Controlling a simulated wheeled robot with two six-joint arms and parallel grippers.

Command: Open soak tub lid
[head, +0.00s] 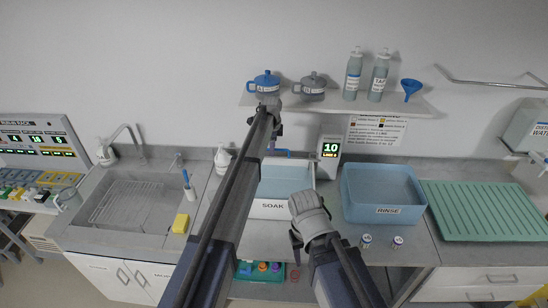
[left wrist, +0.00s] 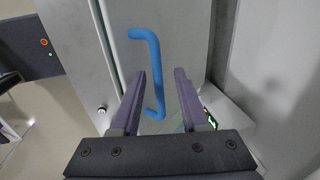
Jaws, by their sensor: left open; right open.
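The soak tub (head: 272,209), white with a SOAK label, stands on the counter in the middle of the head view. Its pale lid (head: 287,172) appears raised at the back, with light blue showing in front of it. The blue lid handle (head: 280,152) is partly hidden by my left arm; in the left wrist view the handle (left wrist: 155,75) shows between and beyond the fingertips, not gripped. My left gripper (left wrist: 160,74) is open; its arm reaches up past the tub in the head view. My right gripper (head: 301,238) is open and empty at the tub's front right.
A timer (head: 330,150) reading 10 stands right of the lid. The blue rinse tub (head: 388,211) and a green drying mat (head: 480,210) lie further right. A sink (head: 125,205) and yellow sponge (head: 181,223) are left. A shelf (head: 330,104) with jugs and bottles hangs above.

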